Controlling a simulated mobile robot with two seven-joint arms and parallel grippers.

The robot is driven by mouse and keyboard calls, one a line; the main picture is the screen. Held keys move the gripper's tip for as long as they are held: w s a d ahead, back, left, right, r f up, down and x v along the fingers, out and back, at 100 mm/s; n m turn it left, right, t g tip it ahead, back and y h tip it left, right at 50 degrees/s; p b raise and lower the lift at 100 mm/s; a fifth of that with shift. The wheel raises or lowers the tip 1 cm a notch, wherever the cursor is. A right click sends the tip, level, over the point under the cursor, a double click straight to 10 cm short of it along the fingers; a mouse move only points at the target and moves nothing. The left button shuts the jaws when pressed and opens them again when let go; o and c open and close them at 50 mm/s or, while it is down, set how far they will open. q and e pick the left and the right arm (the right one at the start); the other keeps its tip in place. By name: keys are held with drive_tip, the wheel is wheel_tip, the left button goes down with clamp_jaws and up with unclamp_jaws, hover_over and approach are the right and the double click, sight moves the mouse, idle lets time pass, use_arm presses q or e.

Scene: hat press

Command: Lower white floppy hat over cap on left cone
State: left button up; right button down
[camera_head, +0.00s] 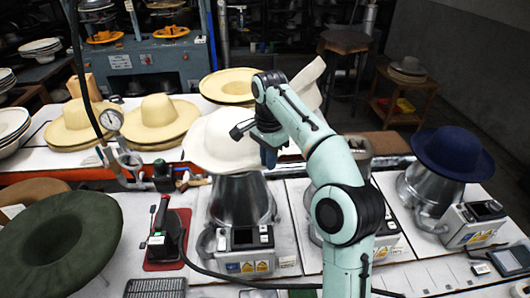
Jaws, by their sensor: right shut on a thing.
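A white floppy hat (213,142) is at the top of the left silver cone (240,200), its rounded crown up and its brim drooping. It hides the cone's top, and I cannot make out a separate cap under it. My right gripper (256,143) is shut on the hat's right side. A pale upright piece (313,82) shows behind my right arm; I cannot tell whether it belongs to the same hat. Whether the hat rests on the cone or hangs just above is unclear. My left gripper is out of view.
A middle cone (357,152) is partly behind my arm; a right cone (424,192) bears a navy hat (453,153). Cream hats (158,118) lie behind. A dark green hat (57,245), a red-based iron (168,238) and a hose with gauge (111,120) are at the left.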

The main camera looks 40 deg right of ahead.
drive_tip(key=shift+s+f, duration=0.1)
drive_tip(key=shift+f, duration=0.35)
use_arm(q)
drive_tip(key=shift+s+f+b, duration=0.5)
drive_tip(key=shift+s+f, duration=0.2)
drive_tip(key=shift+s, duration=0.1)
use_arm(e)
wheel_tip(320, 180, down, 10)
drive_tip(key=shift+w+f, duration=0.1)
drive_tip(key=shift+w, duration=0.1)
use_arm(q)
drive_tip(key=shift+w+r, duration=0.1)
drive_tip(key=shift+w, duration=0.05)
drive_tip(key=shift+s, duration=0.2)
use_arm(e)
drive_tip(key=shift+a+f, duration=0.1)
drive_tip(key=shift+f, duration=0.35)
idle(0.5)
drive_tip(key=c, duration=1.1)
unclamp_jaws()
